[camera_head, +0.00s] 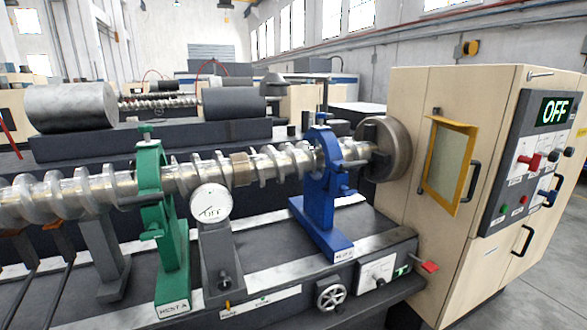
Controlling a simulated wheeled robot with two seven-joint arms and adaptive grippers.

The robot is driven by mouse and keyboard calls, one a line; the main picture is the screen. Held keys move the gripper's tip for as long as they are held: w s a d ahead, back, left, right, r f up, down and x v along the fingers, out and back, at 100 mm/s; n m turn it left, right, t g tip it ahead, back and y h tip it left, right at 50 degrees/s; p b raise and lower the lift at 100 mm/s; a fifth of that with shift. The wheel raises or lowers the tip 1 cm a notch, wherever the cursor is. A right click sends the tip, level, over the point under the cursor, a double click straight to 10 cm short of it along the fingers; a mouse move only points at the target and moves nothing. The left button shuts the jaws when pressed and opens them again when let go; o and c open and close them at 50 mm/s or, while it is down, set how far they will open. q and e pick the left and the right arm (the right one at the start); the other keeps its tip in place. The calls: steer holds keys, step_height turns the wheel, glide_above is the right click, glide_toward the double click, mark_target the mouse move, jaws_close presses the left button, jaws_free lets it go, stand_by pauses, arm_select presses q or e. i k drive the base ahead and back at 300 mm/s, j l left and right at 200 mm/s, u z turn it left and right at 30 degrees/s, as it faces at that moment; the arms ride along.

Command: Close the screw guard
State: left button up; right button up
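A long metal screw (108,188) lies horizontally across the machine, its right end at a round chuck (388,150). A yellow-framed panel with a grey window (450,165) is on the front of the beige cabinet (408,95). It looks angled out from the cabinet face, with a dark handle (473,181) beside it. I cannot tell whether this panel is the screw guard; no cover lies over the visible part of the screw. Neither of my grippers is in view.
A green rest (172,250) and a blue rest (319,205) stand around the screw. A dial gauge (211,203) stands between them. A handwheel (331,297) and red lever (429,266) stick out in front. The control panel (535,150) reads OFF. Floor shows at lower right.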

mark_target(472, 131)
steer(key=i+l, duration=0.15)
steer(key=l, duration=0.4)
steer(key=i+l+u, duration=0.1)
steer(key=l, duration=0.45)
steer(key=i+l, duration=0.2)
steer(key=l, duration=0.4)
steer(key=i+l+u, duration=0.1)
steer(key=l, duration=0.45)
steer(key=i+l, duration=0.1)
steer(key=l, duration=0.5)
steer(key=i+l+u, duration=0.1)
steer(key=l, duration=0.45)
steer(key=k+z, duration=0.1)
steer(key=k, duration=0.25)
